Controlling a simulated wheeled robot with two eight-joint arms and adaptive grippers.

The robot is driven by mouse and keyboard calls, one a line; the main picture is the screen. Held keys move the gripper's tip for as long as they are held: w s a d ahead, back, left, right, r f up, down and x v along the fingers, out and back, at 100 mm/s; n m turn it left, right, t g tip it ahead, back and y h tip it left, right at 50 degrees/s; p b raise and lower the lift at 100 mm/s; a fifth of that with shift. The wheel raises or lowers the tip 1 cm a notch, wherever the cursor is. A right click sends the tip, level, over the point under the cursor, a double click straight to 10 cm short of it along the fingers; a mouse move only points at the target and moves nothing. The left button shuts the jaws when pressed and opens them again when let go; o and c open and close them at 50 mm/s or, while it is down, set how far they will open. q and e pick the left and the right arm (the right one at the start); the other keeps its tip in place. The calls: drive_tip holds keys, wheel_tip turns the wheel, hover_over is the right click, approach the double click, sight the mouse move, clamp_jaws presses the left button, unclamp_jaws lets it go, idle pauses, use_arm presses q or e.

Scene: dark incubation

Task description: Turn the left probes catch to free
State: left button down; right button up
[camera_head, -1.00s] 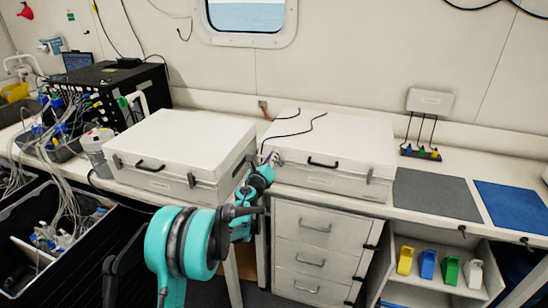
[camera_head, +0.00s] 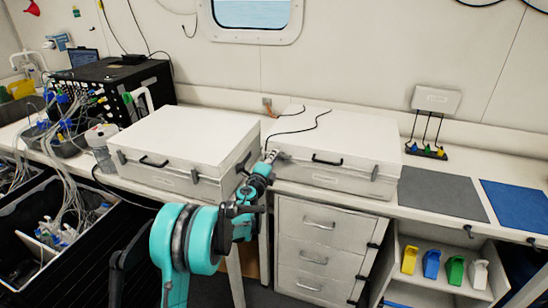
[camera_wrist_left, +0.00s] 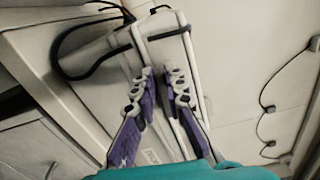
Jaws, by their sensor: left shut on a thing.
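Two white cases with dark front handles stand on the bench in the head view: a left case (camera_head: 185,132) and a right case (camera_head: 345,140). I cannot read which is the probes case. My left gripper (camera_head: 270,156) is at the front left corner of the right case, where its left catch sits. The gripper covers that catch, so its turn cannot be seen. In the left wrist view the purple-padded fingers (camera_wrist_left: 160,74) close in on a white case's front, shut on the catch. The right catch (camera_head: 374,173) of the right case is uncovered. My right gripper is not in view.
The left case's right catch (camera_head: 195,175) is close to my left arm. A dark cable (camera_head: 298,129) lies over the right case's lid. Drawers (camera_head: 316,258) stand below. Grey (camera_head: 440,192) and blue mats lie to the right. Tubing and black crates fill the left.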

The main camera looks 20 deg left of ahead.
use_arm(q)
drive_tip(key=shift+f+n, duration=0.2)
drive_tip(key=shift+n, duration=0.4)
drive_tip(key=c, duration=1.6)
unclamp_jaws()
drive_tip(key=shift+o, duration=0.2)
drive_tip(key=shift+s, duration=0.1)
drive_tip(key=s, duration=1.2)
drive_tip(key=shift+a, duration=0.25)
